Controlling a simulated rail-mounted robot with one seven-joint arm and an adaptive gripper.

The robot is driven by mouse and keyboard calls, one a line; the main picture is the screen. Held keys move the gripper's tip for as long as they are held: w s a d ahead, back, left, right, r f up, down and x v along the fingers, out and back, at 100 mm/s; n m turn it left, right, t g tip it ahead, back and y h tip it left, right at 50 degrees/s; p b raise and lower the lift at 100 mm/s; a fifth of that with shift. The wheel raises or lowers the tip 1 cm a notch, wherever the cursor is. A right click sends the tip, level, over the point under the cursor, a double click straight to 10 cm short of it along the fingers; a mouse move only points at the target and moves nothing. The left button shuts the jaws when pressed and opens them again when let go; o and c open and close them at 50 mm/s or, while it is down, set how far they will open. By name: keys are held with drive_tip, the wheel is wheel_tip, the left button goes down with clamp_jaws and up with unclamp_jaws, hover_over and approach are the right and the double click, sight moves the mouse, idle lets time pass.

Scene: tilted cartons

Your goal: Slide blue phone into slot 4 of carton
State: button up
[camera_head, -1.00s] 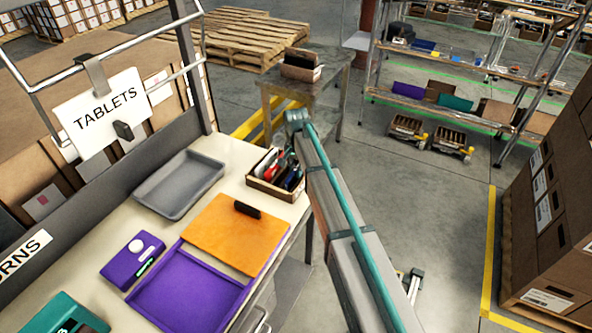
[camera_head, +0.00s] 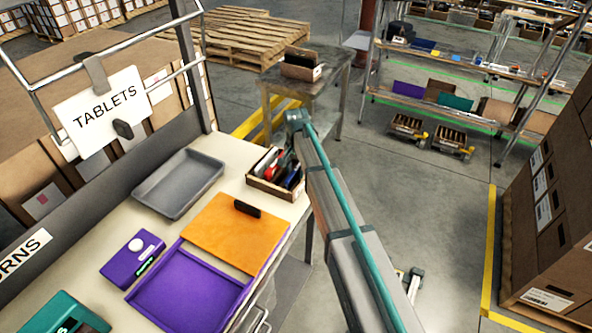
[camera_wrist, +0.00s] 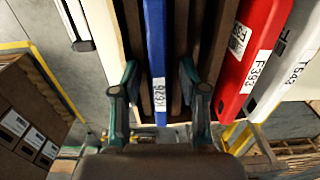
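A carton (camera_head: 262,187) with brown dividers and several devices stands at the far right of the white table in the head view. A blue phone (camera_wrist: 155,45) with a white label stands on edge between dark dividers in the wrist view. My gripper (camera_wrist: 158,85) is open, with one teal finger on each side of the phone's near end and a visible gap on both sides. The fingers look apart from the phone. A red device (camera_wrist: 250,50) and a grey device (camera_wrist: 290,65) stand to the right. Slot numbers are not readable. My fingertips are hidden in the head view.
A grey tray (camera_head: 172,207), an orange panel (camera_head: 222,232), a purple tray (camera_head: 185,318) and a small purple box (camera_head: 132,258) lie on the table. A smaller table (camera_head: 335,75) with another carton (camera_head: 301,70) stands behind. Stacked cartons (camera_head: 545,215) stand at right.

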drive_tip(key=shift+r, duration=0.15)
wheel_tip(320, 180, up, 12)
idle(0.6)
wheel_tip(320, 180, up, 7)
drive_tip(key=p, duration=0.4)
idle(0.4)
